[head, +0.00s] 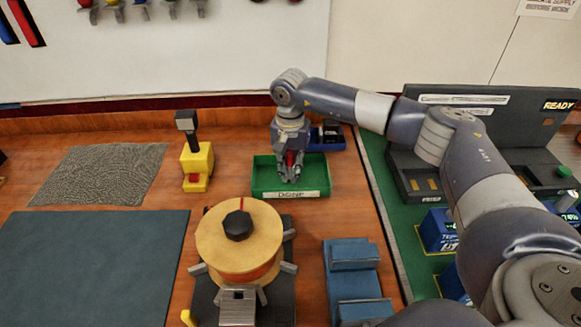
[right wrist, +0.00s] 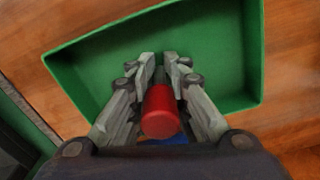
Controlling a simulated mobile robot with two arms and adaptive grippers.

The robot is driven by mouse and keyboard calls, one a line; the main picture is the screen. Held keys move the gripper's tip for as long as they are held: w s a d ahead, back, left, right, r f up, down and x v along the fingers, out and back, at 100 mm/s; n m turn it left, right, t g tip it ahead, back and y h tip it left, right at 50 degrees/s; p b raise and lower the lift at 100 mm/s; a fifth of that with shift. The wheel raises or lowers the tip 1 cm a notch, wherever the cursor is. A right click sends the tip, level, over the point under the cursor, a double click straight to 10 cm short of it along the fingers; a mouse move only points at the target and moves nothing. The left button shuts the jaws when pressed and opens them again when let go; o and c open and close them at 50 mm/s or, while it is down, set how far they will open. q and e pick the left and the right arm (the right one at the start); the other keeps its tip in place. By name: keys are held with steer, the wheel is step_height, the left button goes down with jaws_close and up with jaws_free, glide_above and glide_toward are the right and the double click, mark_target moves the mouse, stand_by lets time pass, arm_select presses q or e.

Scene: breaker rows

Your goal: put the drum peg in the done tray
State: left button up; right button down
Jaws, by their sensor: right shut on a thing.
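The green done tray (head: 258,181) stands on the wooden bench in the head view, its label on the front wall. Its green inside also fills much of the right wrist view (right wrist: 110,50). My right gripper (head: 290,174) points down over the tray. It is shut on a red peg, the drum peg (right wrist: 161,113), held between the fingers in the right wrist view. In the head view a bit of the red peg (head: 291,158) shows between the fingers. I cannot tell whether the peg's lower end touches the tray floor. My left gripper is not in view.
A wooden drum (head: 225,240) with a black knob stands in front of the tray. A yellow device (head: 197,165) is to its left, a blue bin (head: 328,137) close behind right, and a blue vise-like block (head: 353,280) at front right. A grey mat (head: 90,265) lies clear at left.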

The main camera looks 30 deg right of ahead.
steer(key=shift+f, duration=0.1)
steer(key=shift+f, duration=0.15)
steer(key=c, duration=1.5)
jaws_free()
steer(key=shift+r, duration=0.25)
step_height(320, 180, up, 12)
steer(key=b, duration=0.2)
steer(key=shift+b, duration=0.3)
steer(key=shift+f, duration=0.1)
